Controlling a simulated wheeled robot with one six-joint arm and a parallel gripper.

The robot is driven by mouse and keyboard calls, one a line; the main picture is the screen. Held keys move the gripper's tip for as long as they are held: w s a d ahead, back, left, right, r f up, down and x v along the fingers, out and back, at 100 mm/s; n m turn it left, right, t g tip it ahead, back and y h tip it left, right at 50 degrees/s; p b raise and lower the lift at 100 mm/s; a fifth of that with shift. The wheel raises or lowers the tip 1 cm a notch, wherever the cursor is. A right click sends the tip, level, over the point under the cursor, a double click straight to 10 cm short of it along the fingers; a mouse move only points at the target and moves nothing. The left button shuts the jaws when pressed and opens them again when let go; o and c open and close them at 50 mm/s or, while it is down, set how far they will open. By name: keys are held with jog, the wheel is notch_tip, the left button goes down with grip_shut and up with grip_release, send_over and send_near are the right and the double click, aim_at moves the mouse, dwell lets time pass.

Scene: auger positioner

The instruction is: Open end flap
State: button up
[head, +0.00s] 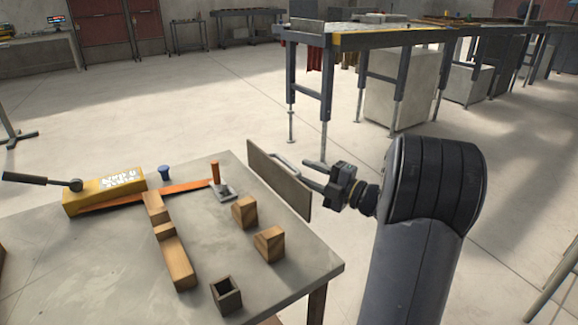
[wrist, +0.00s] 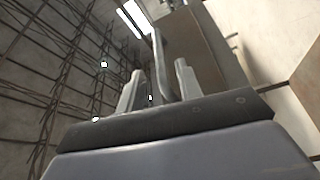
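The end flap is a flat grey-brown panel (head: 279,182) standing upright at the right edge of the table. In the wrist view the panel (wrist: 205,45) fills the upper middle. A grey bar handle (head: 287,162) sticks out from its right face. My gripper (head: 308,174) is on the right side of the flap, by the handle. In the wrist view my two fingers (wrist: 158,90) stand apart with the handle bar (wrist: 161,60) between them. Gaps show on both sides of the bar, so the gripper looks open around it. Any contact farther in is hidden.
The grey table (head: 120,285) carries wooden blocks (head: 178,262), an orange arm (head: 185,188), a yellow box with a black lever (head: 105,190) and a small open square tube (head: 226,296). A conveyor table (head: 385,38) stands behind. The floor between is clear.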

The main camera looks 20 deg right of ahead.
aim_at(290, 165)
jog(key=b+x, duration=0.1)
jog(key=x, duration=0.5)
jog(key=shift+w+a, duration=0.15)
jog(key=shift+w, duration=0.05)
grip_shut()
dwell(0.4)
